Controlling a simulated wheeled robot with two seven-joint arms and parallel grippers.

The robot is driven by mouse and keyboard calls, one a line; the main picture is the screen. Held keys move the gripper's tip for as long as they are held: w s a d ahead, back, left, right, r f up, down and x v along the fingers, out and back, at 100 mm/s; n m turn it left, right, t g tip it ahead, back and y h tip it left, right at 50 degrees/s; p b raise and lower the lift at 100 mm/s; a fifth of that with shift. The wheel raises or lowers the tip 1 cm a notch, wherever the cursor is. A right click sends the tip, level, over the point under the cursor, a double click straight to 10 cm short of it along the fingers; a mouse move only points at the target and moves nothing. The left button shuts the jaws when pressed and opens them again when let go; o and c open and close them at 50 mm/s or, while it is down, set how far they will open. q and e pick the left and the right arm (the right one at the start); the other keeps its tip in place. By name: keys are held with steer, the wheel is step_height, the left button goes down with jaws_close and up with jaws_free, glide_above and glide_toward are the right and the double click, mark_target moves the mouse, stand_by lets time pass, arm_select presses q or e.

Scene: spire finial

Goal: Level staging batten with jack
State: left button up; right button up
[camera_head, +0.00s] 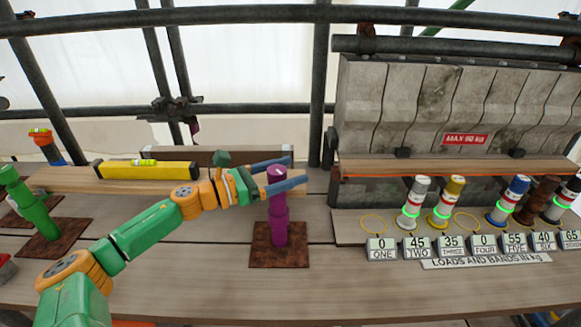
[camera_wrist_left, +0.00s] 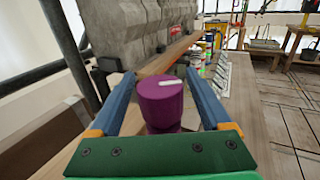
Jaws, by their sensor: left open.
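A purple screw jack (camera_head: 279,220) stands upright on a rusty square plate (camera_head: 279,258). My left gripper (camera_head: 297,171) reaches it from the left, open, with its blue fingers on either side of the jack's top. In the left wrist view the round purple top, with a white mark (camera_wrist_left: 171,84), sits between the two open fingers (camera_wrist_left: 160,76); I see gaps there. A pale wooden batten (camera_head: 60,178) runs behind my arm, with a yellow level (camera_head: 147,171) on it. A green jack (camera_head: 36,210) stands at the left. My right gripper is out of view.
Grey stone blocks (camera_head: 455,105) with a red sign stand behind a plank (camera_head: 470,166) at the right. Several coloured cylinders (camera_head: 414,200) stand before them, above numbered tags (camera_head: 450,244). Scaffold tubes (camera_head: 280,14) cross the back. The front boards (camera_head: 330,285) are mostly clear.

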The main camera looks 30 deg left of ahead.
arm_select(q)
steer(key=shift+w+d, duration=0.25)
jaws_close()
stand_by(0.3)
